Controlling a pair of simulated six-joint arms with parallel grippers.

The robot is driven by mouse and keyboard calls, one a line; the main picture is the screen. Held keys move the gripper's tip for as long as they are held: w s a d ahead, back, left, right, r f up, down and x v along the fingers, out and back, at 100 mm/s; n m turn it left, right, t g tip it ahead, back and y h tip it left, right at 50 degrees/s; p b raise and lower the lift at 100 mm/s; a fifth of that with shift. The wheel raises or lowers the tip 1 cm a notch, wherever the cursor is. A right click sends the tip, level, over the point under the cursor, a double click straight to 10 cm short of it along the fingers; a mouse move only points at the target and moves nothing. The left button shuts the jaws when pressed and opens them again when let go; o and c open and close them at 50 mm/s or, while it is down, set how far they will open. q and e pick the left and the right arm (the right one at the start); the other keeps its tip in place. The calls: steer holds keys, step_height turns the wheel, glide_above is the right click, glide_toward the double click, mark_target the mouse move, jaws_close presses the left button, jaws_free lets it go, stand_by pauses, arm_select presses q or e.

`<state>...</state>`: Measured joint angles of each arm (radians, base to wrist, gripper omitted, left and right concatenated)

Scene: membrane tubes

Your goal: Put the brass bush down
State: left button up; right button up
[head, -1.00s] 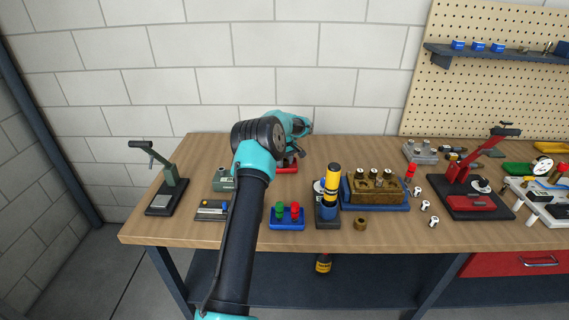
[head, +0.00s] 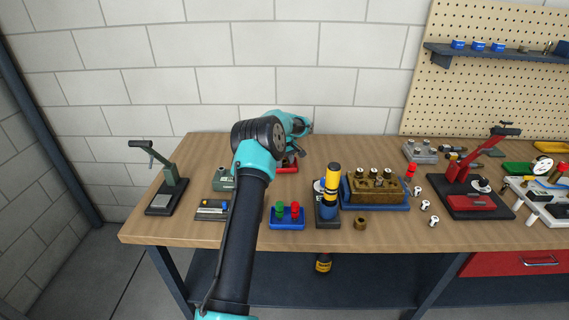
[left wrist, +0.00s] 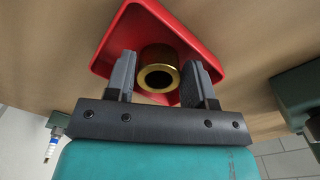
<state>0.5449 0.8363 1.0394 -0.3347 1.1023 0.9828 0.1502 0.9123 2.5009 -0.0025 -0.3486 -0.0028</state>
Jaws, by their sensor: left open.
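The brass bush (left wrist: 158,72) is a short gold ring with a dark bore. In the left wrist view it sits in the red tray (left wrist: 205,52), end towards the camera. My left gripper (left wrist: 160,82) is open, with one finger on each side of the bush and a small gap visible at each. In the head view the left gripper (head: 294,155) is low over the red tray (head: 288,171) near the back of the bench, and my arm hides the bush there. My right gripper is in neither view.
Right of my arm stand a blue stand with green and red caps (head: 287,217), a yellow-and-black cylinder (head: 331,184) and a brown block with pins (head: 375,188). Another brass-coloured ring (head: 361,223) lies near the front edge. A green press (head: 169,188) stands at left.

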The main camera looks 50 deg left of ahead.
arm_select(q)
step_height(320, 180, up, 12)
steer(key=shift+f, duration=0.2)
steer(key=shift+d, duration=0.1)
stand_by(0.7)
